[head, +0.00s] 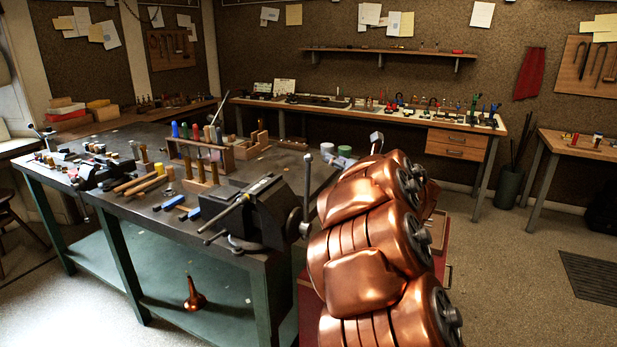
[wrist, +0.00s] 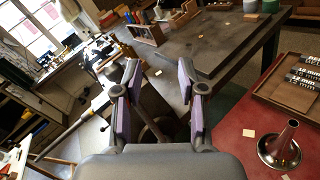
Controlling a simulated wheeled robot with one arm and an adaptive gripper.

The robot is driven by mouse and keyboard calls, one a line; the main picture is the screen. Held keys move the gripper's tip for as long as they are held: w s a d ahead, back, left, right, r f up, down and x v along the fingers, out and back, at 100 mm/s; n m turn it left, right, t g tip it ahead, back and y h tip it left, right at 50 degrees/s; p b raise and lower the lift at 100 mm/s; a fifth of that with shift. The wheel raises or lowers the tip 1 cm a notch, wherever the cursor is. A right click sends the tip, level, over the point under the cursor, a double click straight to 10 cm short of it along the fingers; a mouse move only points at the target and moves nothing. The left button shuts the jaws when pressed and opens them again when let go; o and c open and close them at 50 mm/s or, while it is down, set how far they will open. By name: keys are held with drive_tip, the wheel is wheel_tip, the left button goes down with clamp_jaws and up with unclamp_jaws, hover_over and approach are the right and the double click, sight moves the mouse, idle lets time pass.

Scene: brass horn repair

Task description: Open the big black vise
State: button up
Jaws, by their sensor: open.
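The big black vise (head: 268,212) is mounted at the near right corner of the dark workbench (head: 240,178) in the head view. A grey bar handle (head: 307,190) with a ball end stands nearly upright at its right side. The vise's jaw gap cannot be read clearly. My copper-coloured arm is to the right of the vise and hides my gripper in the head view. In the wrist view my gripper (wrist: 161,98) is open, with purple pads on both fingers and nothing held. Dark metal shows between and behind the fingers, largely hidden; I cannot tell which vise part it is.
A wooden tool rack (head: 205,155) and blue-handled tools (head: 180,207) are on the bench. In the wrist view, a metal horn bell (wrist: 281,146) and wooden tray (wrist: 292,88) sit on a red top (wrist: 232,135).

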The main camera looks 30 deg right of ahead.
sight(308, 176)
drive_tip(key=s+a+f+n+y, duration=0.2)
drive_tip(key=a+f+n+y, duration=0.1)
drive_tip(key=f+n+y, duration=0.3)
drive_tip(key=shift+w+a+r+n+g+y+p, duration=0.15)
drive_tip(key=shift+w+a+n+p, duration=0.3)
drive_tip(key=shift+w, duration=0.7)
drive_tip(key=shift+w+a+r+n+g+y+p, duration=0.1)
drive_tip(key=shift+w+a+r+n+y+p, duration=0.15)
drive_tip(key=shift+w+a+p, duration=0.65)
drive_tip(key=shift+w+a+r+n+g+y+p, duration=0.15)
drive_tip(key=shift+w+a+n+y+p, duration=0.15)
drive_tip(key=shift+w, duration=1.05)
clamp_jaws()
